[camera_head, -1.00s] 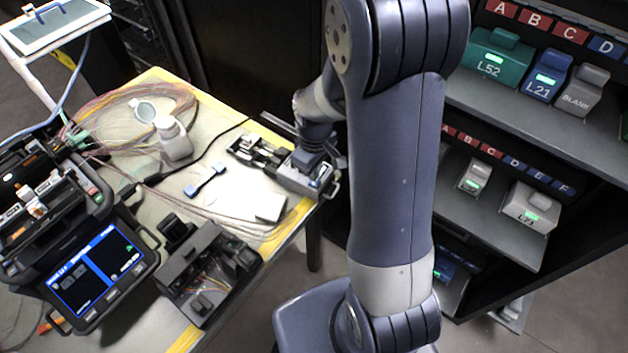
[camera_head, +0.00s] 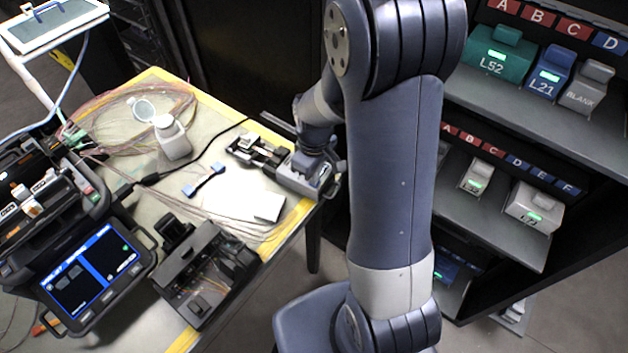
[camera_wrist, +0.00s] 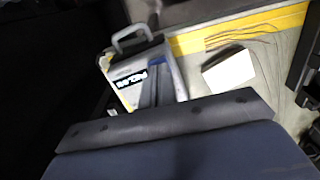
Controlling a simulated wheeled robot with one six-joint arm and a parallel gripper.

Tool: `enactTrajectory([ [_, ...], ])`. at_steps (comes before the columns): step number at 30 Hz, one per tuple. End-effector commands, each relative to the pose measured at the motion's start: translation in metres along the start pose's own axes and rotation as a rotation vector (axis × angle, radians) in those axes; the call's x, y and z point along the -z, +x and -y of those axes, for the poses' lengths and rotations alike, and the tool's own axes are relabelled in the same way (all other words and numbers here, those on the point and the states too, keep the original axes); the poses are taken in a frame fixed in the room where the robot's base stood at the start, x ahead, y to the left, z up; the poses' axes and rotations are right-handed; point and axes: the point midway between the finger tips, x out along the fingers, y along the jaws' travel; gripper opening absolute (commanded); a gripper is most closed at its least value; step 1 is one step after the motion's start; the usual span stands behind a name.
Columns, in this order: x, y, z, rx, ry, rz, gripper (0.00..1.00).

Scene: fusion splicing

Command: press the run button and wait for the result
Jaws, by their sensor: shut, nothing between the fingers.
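My gripper (camera_head: 314,168) is low over a grey box with a carry handle (camera_head: 290,183) at the right corner of the table. In the wrist view the grey box (camera_wrist: 129,72) has a black label with white letters and a handle at its far end. The gripper's dark body fills the lower part of that view and hides the near side of the box. The fingers look shut, with nothing seen between them. Whether they touch the box cannot be told. The splicer (camera_head: 150,245) stands at the left with its blue-edged screen lit (camera_head: 88,274). I cannot make out a run button.
A dark open case (camera_head: 195,285) sits at the table's front. A white bottle (camera_head: 173,140), coiled fibres, a blue-ended tool (camera_head: 203,181) and a white block (camera_head: 268,207) lie mid-table. A shelf rack with labelled bins (camera_head: 497,62) stands at the right.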

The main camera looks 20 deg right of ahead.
Motion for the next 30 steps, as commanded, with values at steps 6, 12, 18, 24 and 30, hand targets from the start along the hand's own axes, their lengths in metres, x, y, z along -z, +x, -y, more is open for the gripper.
enactTrajectory([
  [6, 0.000, -0.014, 0.000, 0.000, 0.000, 0.000, 0.00],
  [12, 0.000, -0.031, 0.000, 0.000, 0.000, 0.000, 0.00],
  [18, 0.000, -0.047, 0.000, 0.000, 0.000, -0.001, 0.00],
  [24, 0.000, -0.060, 0.000, 0.000, 0.000, 0.000, 0.00],
  [30, 0.000, -0.060, 0.000, 0.000, 0.000, 0.000, 0.00],
])
